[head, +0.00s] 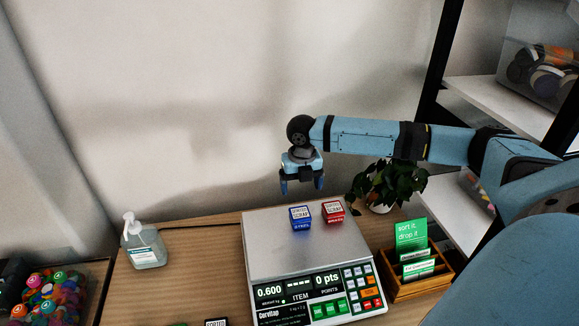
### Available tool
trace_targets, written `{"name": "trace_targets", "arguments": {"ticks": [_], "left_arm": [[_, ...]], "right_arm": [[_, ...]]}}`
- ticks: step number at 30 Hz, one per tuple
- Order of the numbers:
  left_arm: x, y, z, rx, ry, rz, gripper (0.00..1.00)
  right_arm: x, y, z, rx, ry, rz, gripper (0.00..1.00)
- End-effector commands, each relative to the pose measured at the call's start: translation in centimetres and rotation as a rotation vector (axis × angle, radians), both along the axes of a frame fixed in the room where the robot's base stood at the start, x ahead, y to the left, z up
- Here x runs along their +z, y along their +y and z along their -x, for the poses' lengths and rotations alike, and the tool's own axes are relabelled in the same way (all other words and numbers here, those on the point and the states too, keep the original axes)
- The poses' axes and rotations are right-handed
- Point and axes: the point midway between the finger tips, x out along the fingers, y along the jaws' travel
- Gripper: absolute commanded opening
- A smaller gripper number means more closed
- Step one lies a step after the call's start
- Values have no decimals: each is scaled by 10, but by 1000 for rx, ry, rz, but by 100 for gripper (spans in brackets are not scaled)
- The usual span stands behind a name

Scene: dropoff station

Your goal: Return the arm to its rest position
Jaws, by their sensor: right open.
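My right arm reaches in from the right in the head view. Its gripper (302,184) points down, open and empty, above the back of the scale, with a gap below the fingertips. A blue block with a white label (300,217) and a red block with a white label (333,212) sit side by side on the scale's metal plate (270,248). The scale's display (297,289) reads 0.600 and 0 pts. My left gripper is not in view.
A sanitizer bottle (145,245) stands left on the wooden table (190,275). A bin of colourful items (45,295) is at the lower left. Right of the scale are a plant (388,183) and a wooden card holder (420,285). Shelves (485,100) stand behind my right arm.

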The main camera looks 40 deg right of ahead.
Motion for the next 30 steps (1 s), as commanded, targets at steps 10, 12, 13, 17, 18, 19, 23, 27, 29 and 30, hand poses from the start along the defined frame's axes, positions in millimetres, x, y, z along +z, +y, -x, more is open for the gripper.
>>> {"name": "trace_targets", "arguments": {"ticks": [10, 12, 13, 17, 18, 19, 23, 27, 29, 30], "left_arm": [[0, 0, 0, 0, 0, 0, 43], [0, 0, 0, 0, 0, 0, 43], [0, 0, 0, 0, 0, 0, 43], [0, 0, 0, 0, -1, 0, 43], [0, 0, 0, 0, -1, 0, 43], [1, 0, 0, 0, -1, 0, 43], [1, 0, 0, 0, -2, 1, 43], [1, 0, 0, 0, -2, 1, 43], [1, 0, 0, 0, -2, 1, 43], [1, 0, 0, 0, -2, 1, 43]], "right_arm": [[-6, 9, 2, -7, 0, -4, 87], [-15, 24, 6, -25, -3, -9, 87], [-20, 34, 9, -38, -4, -13, 87], [-46, 87, 28, -135, -23, -42, 87], [-54, 104, 35, -177, -30, -57, 87], [-59, 116, 41, -211, -37, -68, 87], [-75, 165, 67, -376, -62, -129, 87], [-84, 207, 97, -595, -77, -205, 87], [-86, 221, 109, -701, -81, -240, 87], [-86, 229, 118, -775, -80, -262, 87]]}}
